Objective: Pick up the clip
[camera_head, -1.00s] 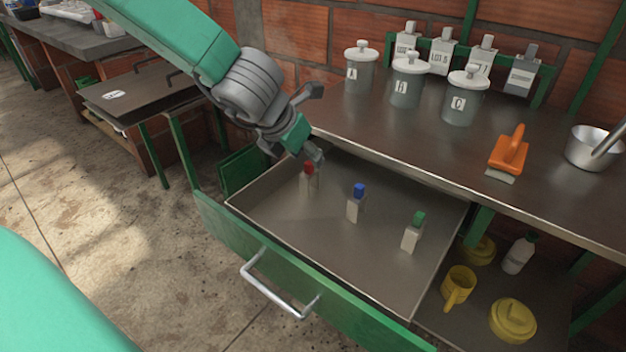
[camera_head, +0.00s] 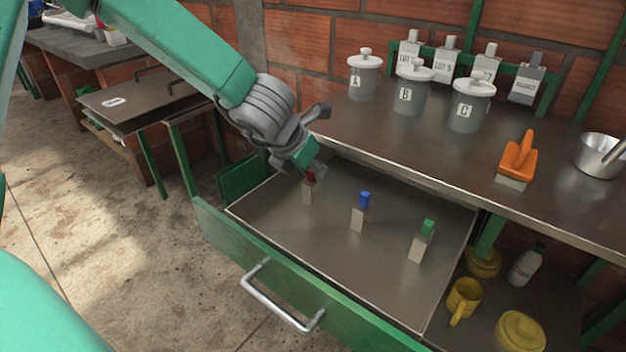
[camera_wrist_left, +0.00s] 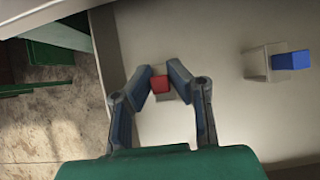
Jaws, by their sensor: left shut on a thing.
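Three clips with beige bodies and coloured tops stand apart in the open drawer (camera_head: 290,225). The red-topped clip (camera_head: 308,191) is at the left, the blue-topped clip (camera_head: 358,216) in the middle and the green-topped clip (camera_head: 418,247) at the right. My left gripper (camera_head: 313,174) is at the red-topped clip, its fingers partly hiding the red top. In the left wrist view, the left gripper (camera_wrist_left: 160,82) is shut on the red top (camera_wrist_left: 160,84) between its fingertips; the blue-topped clip (camera_wrist_left: 258,64) is to the right. My right gripper is out of view.
The drawer's green front has a metal handle (camera_head: 275,302). The worktop (camera_head: 440,145) above holds lidded canisters (camera_head: 411,92), an orange-handled tool (camera_head: 518,158) and a metal pan (camera_head: 597,157). A lower shelf holds yellow cups (camera_head: 463,301) and a white bottle (camera_head: 526,265).

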